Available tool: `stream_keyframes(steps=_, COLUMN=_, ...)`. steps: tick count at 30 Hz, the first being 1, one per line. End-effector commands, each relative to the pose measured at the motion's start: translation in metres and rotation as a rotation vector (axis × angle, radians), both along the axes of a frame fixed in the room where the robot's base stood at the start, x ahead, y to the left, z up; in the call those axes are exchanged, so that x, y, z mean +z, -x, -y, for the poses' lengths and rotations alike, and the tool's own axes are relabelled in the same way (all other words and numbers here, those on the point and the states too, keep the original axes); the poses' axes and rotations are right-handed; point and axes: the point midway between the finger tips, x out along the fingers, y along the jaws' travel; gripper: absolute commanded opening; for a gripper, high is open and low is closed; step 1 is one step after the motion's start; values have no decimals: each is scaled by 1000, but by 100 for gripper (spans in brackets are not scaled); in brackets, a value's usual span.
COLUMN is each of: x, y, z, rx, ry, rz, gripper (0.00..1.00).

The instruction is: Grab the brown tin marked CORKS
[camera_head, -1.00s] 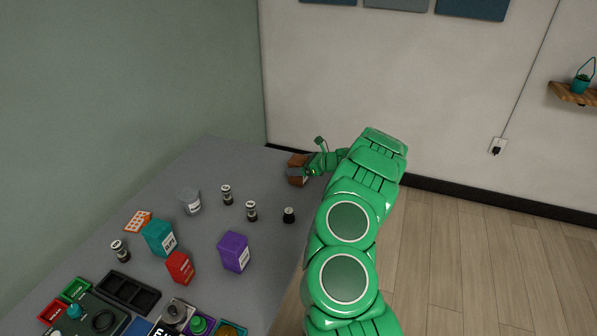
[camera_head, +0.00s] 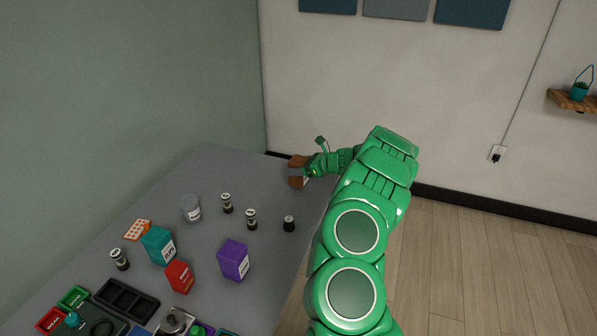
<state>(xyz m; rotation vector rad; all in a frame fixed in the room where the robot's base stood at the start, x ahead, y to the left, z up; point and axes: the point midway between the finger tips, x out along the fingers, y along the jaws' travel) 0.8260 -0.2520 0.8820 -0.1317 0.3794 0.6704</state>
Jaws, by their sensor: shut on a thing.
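The brown tin (camera_head: 297,164) is at the far right corner of the grey table, small in the head view. My gripper (camera_head: 301,172) comes from the right and is shut on the tin, with the fingers across its side. The gripper and wrist cover part of the tin, and I cannot read its label from here. I cannot tell whether the tin touches the table or is a little above it.
On the grey table (camera_head: 240,172) stand a purple tin (camera_head: 233,260), a teal tin (camera_head: 158,245), a red tin (camera_head: 180,276), a grey canister (camera_head: 190,208) and several small dark-capped jars. A black tray (camera_head: 125,299) lies at the front left. The table's far part is mostly clear.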

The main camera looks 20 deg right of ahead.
Motion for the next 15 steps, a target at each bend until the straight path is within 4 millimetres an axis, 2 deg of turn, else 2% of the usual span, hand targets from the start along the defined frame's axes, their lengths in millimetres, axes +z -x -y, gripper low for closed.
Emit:
stream_keyframes(steps=1, x=8, y=3, z=-1, rx=0, ry=-1, rz=5, gripper=42)
stream_keyframes(steps=15, x=53, y=40, z=-12, rx=1, ry=1, rz=3, gripper=42)
